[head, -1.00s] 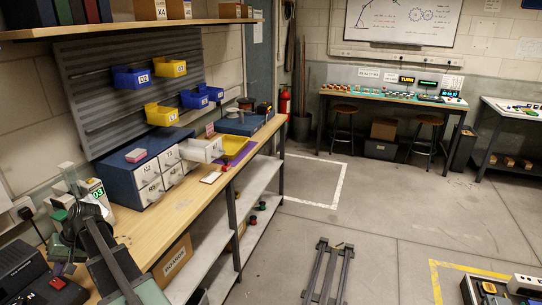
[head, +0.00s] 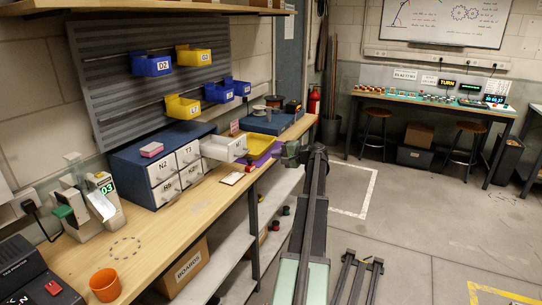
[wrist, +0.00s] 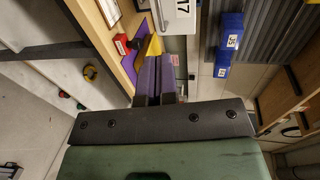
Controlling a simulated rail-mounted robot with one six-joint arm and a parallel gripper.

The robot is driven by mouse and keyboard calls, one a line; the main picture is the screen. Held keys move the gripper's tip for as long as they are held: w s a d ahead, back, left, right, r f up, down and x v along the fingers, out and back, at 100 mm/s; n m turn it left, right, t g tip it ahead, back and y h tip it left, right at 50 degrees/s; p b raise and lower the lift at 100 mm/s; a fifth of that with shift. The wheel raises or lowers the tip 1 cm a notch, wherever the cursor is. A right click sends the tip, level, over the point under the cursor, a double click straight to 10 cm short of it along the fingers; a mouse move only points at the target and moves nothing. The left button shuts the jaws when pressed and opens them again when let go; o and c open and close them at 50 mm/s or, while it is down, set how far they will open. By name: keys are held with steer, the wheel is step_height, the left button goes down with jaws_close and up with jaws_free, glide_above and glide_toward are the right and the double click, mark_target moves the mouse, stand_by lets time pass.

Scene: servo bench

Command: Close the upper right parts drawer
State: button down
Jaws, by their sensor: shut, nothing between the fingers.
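The blue parts cabinet (head: 133,176) stands on the wooden bench in the head view, with white drawers in two rows. The upper right drawer (head: 222,148) is pulled out toward the aisle; the other visible drawers look shut. In the wrist view, part of a white drawer front (wrist: 178,20) with a label shows at the top, just beyond the fingers. My gripper (head: 283,158) is at the bench's front edge, to the right of the open drawer and apart from it in the head view. In the wrist view, its fingers (wrist: 157,72) are together with nothing between them.
A white card (head: 231,178) lies in front. Blue and yellow bins (head: 182,106) hang on the panel above. An orange cup (head: 105,284) stands at the near end of the bench.

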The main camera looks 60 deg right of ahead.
mark_target(246, 153)
steer(key=b+x, duration=0.2)
steer(key=x, duration=1)
steer(key=shift+w+f, duration=0.15)
steer(key=shift+w, duration=0.1)
